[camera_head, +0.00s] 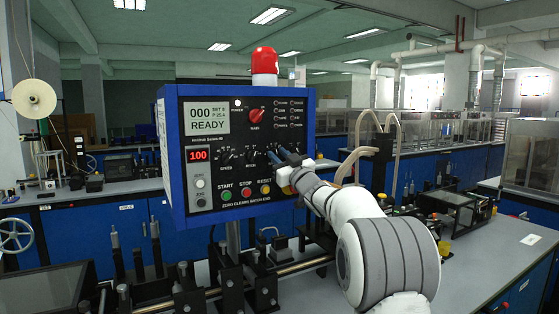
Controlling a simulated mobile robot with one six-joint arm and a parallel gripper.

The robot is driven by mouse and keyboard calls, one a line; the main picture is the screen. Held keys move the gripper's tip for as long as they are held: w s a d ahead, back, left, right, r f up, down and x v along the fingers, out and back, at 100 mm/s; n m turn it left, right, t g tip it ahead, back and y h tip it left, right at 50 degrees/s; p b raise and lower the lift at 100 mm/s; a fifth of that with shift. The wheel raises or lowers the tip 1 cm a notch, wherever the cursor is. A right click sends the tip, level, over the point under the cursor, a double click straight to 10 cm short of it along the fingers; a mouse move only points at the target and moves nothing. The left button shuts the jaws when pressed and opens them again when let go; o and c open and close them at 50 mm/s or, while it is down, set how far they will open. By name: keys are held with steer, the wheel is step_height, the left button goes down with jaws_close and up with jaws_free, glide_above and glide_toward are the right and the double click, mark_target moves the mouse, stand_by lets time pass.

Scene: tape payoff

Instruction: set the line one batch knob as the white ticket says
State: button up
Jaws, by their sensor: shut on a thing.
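A blue-framed control box (178,158) with a black face stands in the middle of the camera view. A row of small dark knobs crosses its face, with one knob (223,155) at left and another (249,156) beside it. The knob's setting and label cannot be read. I cannot make out a white ticket.
The box has a display (208,117) reading READY, a red readout (198,155) showing 100, a red selector (256,116), and green, red and yellow buttons below. A red beacon (264,61) stands on top. Rods and fixtures (262,280) crowd the bench in front.

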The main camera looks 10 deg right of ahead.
steer(key=shift+n, duration=0.4)
steer(key=o, duration=0.6)
steer(key=shift+o, duration=0.2)
steer(key=b+v, duration=0.2)
steer(key=v, duration=0.5)
steer(key=shift+s+d+f, duration=0.2)
steer(key=shift+s, duration=0.05)
